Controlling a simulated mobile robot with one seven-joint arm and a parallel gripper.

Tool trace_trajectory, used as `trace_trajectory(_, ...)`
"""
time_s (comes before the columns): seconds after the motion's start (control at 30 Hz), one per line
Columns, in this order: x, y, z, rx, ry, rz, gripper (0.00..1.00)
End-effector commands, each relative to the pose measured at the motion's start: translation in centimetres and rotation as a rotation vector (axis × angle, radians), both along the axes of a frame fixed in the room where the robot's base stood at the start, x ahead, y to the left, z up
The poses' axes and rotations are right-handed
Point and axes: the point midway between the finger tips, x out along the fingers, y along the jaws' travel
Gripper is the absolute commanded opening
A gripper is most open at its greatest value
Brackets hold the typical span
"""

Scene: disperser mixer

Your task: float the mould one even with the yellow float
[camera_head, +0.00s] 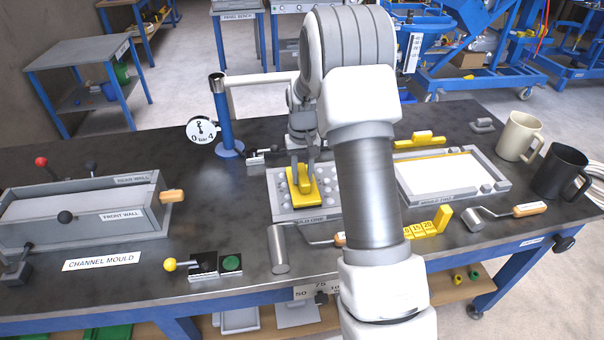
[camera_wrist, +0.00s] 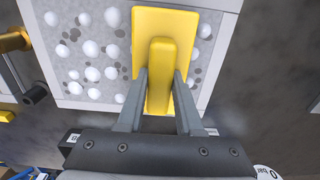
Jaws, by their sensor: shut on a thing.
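Mould one (camera_head: 287,212) is a shallow grey tray in the middle of the bench, left of my arm. Its grey surface is dotted with white lumps and darker spots; it also shows in the wrist view (camera_wrist: 77,105). The yellow float (camera_head: 300,199) is a flat plate with a raised handle, over the mould's left part in the head view. In the wrist view the float (camera_wrist: 146,25) overlaps the mould's rim. My gripper (camera_head: 303,172) is shut on the float's handle (camera_wrist: 160,60). I cannot tell whether the plate touches the lumps. My arm hides the mould's right end.
Mould two (camera_head: 445,175), with a smooth white fill, lies right of my arm, a yellow tool (camera_head: 420,140) behind it. A roller (camera_head: 279,250) lies in front of mould one. The channel mould (camera_head: 85,215) is left, a blue post (camera_head: 225,115) behind, mugs (camera_head: 519,136) right.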

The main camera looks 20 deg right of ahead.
Motion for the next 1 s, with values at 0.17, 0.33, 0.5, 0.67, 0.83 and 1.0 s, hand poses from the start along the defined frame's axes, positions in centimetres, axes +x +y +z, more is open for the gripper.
trace_trajectory(0.17, -0.2, -1.1, 0.2, 0.000, -0.001, -0.001, 0.00)
trace_trajectory(0.33, -0.4, -2.2, 0.3, 0.000, -0.001, -0.001, 0.00)
trace_trajectory(0.5, -0.5, -2.6, 0.2, 0.000, -0.001, -0.001, 0.00)
trace_trajectory(0.67, -0.7, -3.6, 0.1, 0.000, -0.001, -0.003, 0.00)
trace_trajectory(0.83, -0.9, -4.7, 0.0, 0.000, -0.001, -0.002, 0.00)
trace_trajectory(1.0, -1.0, -5.1, 0.0, 0.000, -0.001, -0.001, 0.00)
